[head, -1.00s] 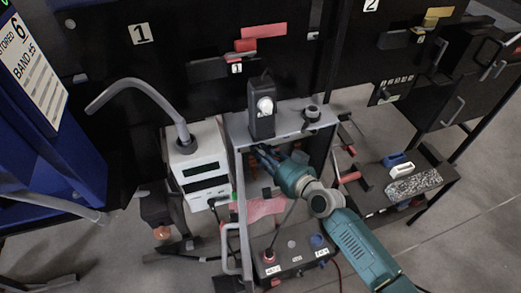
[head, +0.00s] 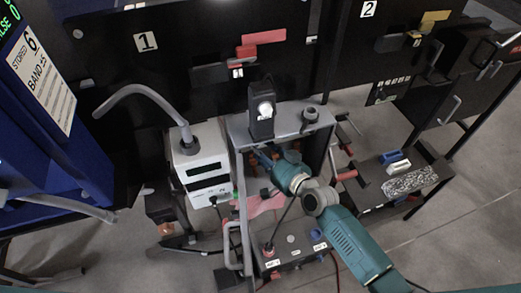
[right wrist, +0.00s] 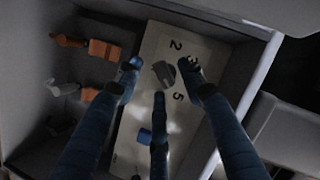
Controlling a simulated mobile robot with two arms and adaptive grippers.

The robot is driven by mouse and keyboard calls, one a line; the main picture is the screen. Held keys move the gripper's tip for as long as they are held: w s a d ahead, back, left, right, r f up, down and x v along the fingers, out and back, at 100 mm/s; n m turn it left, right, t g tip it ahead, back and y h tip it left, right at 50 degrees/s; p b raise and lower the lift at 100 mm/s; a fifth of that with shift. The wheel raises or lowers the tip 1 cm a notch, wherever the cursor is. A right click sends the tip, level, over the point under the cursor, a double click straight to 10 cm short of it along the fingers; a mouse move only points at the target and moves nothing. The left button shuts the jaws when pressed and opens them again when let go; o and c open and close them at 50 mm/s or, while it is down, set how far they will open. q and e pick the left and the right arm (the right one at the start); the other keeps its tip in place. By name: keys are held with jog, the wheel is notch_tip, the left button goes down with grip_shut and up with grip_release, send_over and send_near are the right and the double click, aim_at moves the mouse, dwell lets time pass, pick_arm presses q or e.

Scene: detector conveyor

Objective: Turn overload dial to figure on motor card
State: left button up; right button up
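A dark dial knob (right wrist: 164,73) sits on a pale panel (right wrist: 150,50) with printed figures, among them 2 and 5, inside a grey open box. In the head view the box (head: 238,128) stands at the centre, and the dial is hidden. My right gripper (head: 262,158) reaches into the box. In the right wrist view its blue fingers (right wrist: 162,72) are spread, with one tip on each side of the knob and a third finger below it. I cannot tell whether they touch it. I cannot make out a motor card's text. My left gripper is not in view.
Orange-ended plugs (right wrist: 104,49) line the box's left wall. A white meter unit (head: 203,160) stands left of the box, and a pink sheet (head: 262,203) lies by its front. A control box (head: 292,250) with a lever stands below. A blue cabinet (head: 75,150) fills the left.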

jog(key=v, duration=1.2)
jog(key=shift+f, duration=0.1)
jog(key=s+d+f+g+h+b, duration=0.15)
jog(key=s+d+f, duration=0.25)
jog(key=f, duration=0.7)
jog(key=s+d+f+n+g+h, duration=0.15)
jog(key=s+d+f, duration=0.25)
jog(key=f, duration=0.7)
jog(key=s+d+f+g+h, duration=0.25)
jog(key=d+f, duration=0.25)
jog(key=f, duration=0.6)
jog(key=s+d+f+n+g+h, duration=0.1)
jog(key=s+f+g, duration=0.1)
jog(key=s+f, duration=0.4)
jog(key=s+d+f+n+g+b, duration=0.1)
jog(key=s+f, duration=0.5)
jog(key=s, duration=1)
jog(key=s+d+f+n+g+h, duration=0.1)
jog(key=s+f+g, duration=0.1)
jog(key=s+f, duration=0.4)
jog(key=s, duration=0.5)
jog(key=shift+d+f+g+h, duration=0.25)
jog(key=shift+d+g+h, duration=0.1)
jog(key=shift+d, duration=0.05)
